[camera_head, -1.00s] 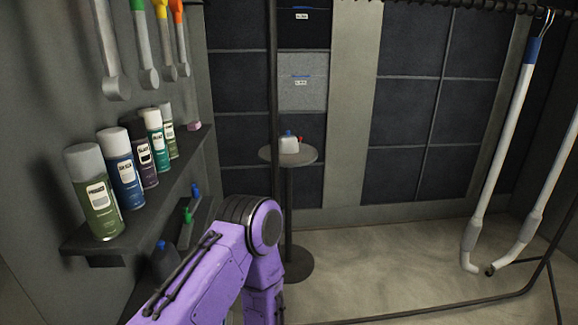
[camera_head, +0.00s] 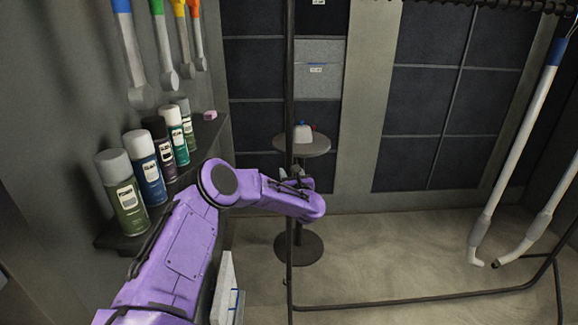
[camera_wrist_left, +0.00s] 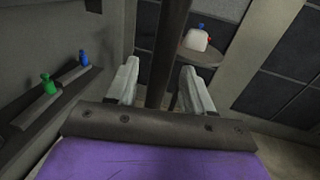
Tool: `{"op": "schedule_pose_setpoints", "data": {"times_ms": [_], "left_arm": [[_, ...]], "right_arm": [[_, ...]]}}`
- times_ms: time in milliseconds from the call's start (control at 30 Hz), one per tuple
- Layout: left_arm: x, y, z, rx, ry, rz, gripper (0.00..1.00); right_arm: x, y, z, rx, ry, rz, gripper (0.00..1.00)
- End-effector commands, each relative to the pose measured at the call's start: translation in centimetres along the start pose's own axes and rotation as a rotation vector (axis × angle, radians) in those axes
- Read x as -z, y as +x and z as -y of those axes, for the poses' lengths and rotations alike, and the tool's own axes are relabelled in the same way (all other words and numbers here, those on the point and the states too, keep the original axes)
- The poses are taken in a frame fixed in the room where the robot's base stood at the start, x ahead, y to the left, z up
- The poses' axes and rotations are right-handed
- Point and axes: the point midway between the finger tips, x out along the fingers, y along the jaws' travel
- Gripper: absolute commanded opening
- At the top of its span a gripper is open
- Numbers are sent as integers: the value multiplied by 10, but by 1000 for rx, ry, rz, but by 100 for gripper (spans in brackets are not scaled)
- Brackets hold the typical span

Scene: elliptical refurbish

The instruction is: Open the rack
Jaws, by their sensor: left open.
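The rack is a dark metal frame. Its near upright post (camera_head: 290,80) stands in the middle of the head view, and its bottom bar (camera_head: 430,301) runs along the floor to the right. My left gripper (camera_head: 299,175) is beside the post, partly hidden by my purple arm. In the left wrist view the gripper (camera_wrist_left: 160,88) is open, and the post (camera_wrist_left: 168,40) shows in the gap between its two pale fingers. I cannot tell whether the post touches either finger. My right gripper is in neither view.
A small round table (camera_head: 306,146) with a white container (camera_head: 301,132) stands behind the post. A left wall shelf (camera_head: 125,240) holds several spray cans (camera_head: 150,180). White pipes (camera_head: 515,150) hang on the right. The floor (camera_head: 400,250) inside the frame is clear.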

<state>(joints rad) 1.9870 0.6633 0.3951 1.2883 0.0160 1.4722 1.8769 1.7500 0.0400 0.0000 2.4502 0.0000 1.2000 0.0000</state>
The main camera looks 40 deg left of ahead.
Motion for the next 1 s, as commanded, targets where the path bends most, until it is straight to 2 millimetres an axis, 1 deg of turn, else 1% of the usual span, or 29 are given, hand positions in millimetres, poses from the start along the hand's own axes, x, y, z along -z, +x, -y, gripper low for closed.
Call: {"op": "schedule_pose_setpoints", "data": {"times_ms": [33, 100, 200, 300, 533, 567, 600, 667, 700, 867, 1000], "left_arm": [[-2, 10, -1, -2, 2, 0, 51], [-1, 20, 0, 0, 2, 1, 51], [0, 30, 1, 1, 2, 0, 51], [0, 35, 1, 2, 2, -1, 51], [1, 36, 1, 3, 2, -1, 51], [1, 36, 1, 3, 2, -1, 45], [1, 36, 1, 3, 2, -1, 32], [1, 36, 1, 3, 3, -1, 12], [1, 35, 1, 3, 3, -1, 0], [1, 36, 1, 2, 3, -1, 0], [3, 37, -1, -9, 0, 0, 0]], "right_arm": [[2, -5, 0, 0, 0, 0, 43], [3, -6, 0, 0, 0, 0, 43], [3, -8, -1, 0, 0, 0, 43], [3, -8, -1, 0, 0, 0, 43], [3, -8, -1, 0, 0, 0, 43], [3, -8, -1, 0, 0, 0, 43], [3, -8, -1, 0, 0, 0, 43], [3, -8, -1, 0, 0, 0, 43], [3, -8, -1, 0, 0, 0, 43], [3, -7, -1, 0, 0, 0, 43], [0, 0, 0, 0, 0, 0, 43]]}}
